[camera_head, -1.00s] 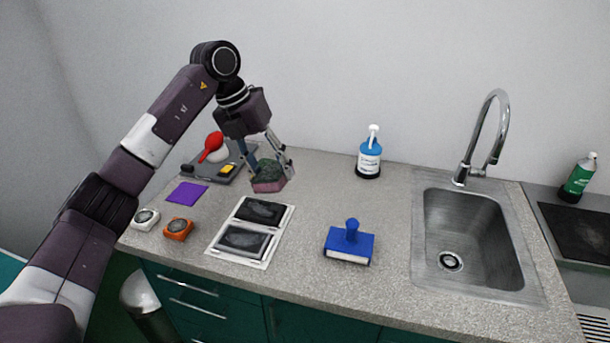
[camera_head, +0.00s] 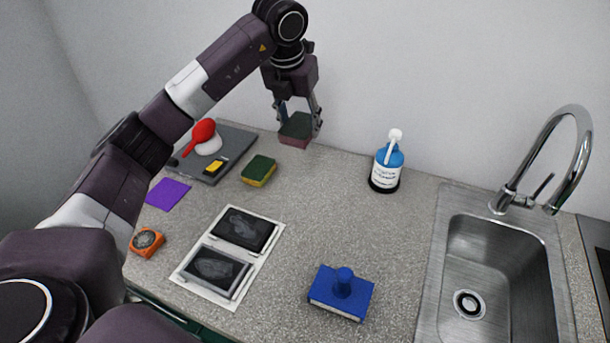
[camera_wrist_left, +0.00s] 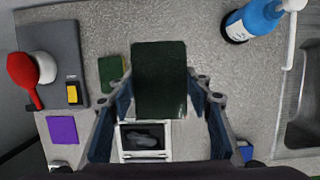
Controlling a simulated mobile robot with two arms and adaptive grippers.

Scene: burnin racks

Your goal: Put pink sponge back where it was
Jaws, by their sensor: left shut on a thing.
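The pink sponge (camera_head: 293,141), with a dark green top, is held in the air near the back wall. My left gripper (camera_head: 299,121) is shut on it. In the left wrist view the sponge's green top (camera_wrist_left: 160,80) sits between the fingers and hides part of the counter below. A similar yellow sponge (camera_head: 258,171) with a green top lies on the counter in front and to the left of the held one. It also shows in the left wrist view (camera_wrist_left: 111,73). My right gripper is not in view.
A grey tray (camera_head: 232,138) with a red-handled item stands at the back left. A framed panel (camera_head: 262,271), purple square (camera_head: 167,193), orange dial (camera_head: 146,242), blue press (camera_head: 341,291) and soap bottle (camera_head: 387,162) stand around. The counter right of the yellow sponge is clear.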

